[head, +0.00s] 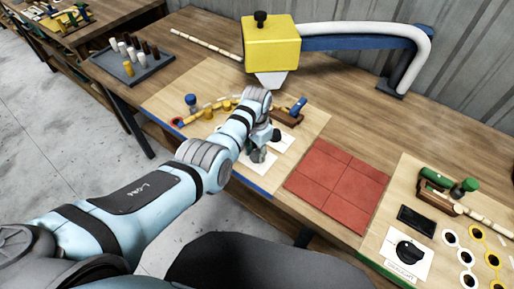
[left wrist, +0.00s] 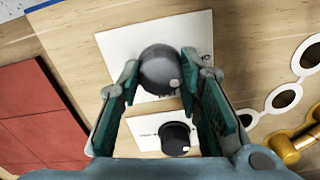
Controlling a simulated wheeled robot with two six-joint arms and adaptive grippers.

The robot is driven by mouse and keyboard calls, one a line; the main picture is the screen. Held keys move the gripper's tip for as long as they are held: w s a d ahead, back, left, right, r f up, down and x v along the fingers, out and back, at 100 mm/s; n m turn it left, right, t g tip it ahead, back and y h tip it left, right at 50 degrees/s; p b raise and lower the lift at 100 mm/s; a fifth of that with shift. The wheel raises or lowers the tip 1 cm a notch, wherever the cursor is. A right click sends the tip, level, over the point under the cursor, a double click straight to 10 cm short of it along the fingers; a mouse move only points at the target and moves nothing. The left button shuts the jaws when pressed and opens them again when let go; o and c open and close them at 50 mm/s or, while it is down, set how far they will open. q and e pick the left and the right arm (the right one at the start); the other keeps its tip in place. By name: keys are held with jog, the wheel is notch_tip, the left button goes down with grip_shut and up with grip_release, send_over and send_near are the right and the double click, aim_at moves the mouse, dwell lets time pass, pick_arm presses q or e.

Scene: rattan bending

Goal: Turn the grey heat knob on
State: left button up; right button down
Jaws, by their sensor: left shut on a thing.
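The grey heat knob (left wrist: 160,70) is a round grey cap with a small white dot near its lower right edge. It sits on a white plate (left wrist: 116,46) on the wooden board. My left gripper (left wrist: 160,68) has its two teal-lined fingers on either side of the knob and is shut on it. In the head view my left gripper (head: 262,148) reaches down over the white plates, and the arm and fingers largely hide the knob. A black knob (left wrist: 174,138) on a second white plate lies close by, between the fingers' bases. My right gripper is not in view.
Red tiles (head: 337,185) lie right of the board. A yellow box (head: 270,45) with a blue and white arm stands behind. A wooden clamp with a blue handle (head: 298,105) is near my gripper. Another board with a black dial (head: 408,252) is at the right.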

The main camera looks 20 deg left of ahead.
pick_arm(q)
jog(key=m, duration=0.2)
jog(key=shift+r+m+p, duration=0.1)
jog(key=shift+m+p, duration=0.25)
jog(key=shift+m, duration=0.05)
jog(key=m, duration=0.3)
jog(key=shift+m+p, duration=0.3)
jog(key=m, duration=0.6)
jog(key=shift+m, duration=0.3)
jog(key=o, duration=1.1)
jog(key=shift+o, duration=0.2)
